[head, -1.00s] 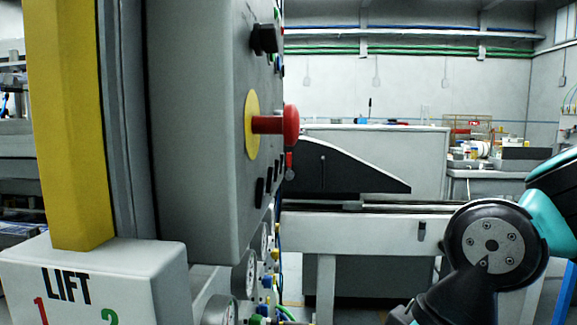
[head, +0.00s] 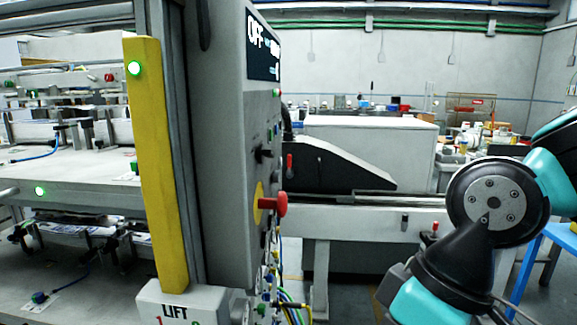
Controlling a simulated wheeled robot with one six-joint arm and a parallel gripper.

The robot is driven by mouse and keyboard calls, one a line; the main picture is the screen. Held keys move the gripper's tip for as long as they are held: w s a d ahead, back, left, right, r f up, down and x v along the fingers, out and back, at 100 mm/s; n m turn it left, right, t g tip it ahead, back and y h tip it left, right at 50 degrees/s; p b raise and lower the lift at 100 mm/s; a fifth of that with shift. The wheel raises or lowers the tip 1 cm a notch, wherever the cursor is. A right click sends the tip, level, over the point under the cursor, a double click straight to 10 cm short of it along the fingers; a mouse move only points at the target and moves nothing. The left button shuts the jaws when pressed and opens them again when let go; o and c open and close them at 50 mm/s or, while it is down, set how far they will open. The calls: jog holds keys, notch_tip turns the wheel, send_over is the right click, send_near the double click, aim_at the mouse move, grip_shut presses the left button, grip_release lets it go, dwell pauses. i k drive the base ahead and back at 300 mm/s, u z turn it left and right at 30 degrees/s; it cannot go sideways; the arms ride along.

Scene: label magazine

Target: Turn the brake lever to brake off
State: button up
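No lever with a readable brake label shows in the head view. A small red-handled lever (head: 289,166) stands upright at the left end of the dark sloped guard (head: 335,172), behind the control cabinet. Another small red-topped part (head: 434,227) shows near my arm at the right. I cannot tell whether either is the brake lever. My arm's dark and teal links fill the right side. My gripper is outside the picture.
The grey control cabinet (head: 216,150) stands left of centre, with a red mushroom button (head: 275,204) and a display reading OFF (head: 262,48). A yellow post (head: 158,170) and a LIFT box (head: 181,304) stand beside it. Cables and hoses hang below the cabinet.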

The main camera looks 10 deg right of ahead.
aim_at(290, 172)
jog(key=z, duration=1.05)
jog(key=i, duration=1.9)
jog(key=u, duration=1.05)
jog(key=i, duration=0.65)
jog(key=u, duration=0.7)
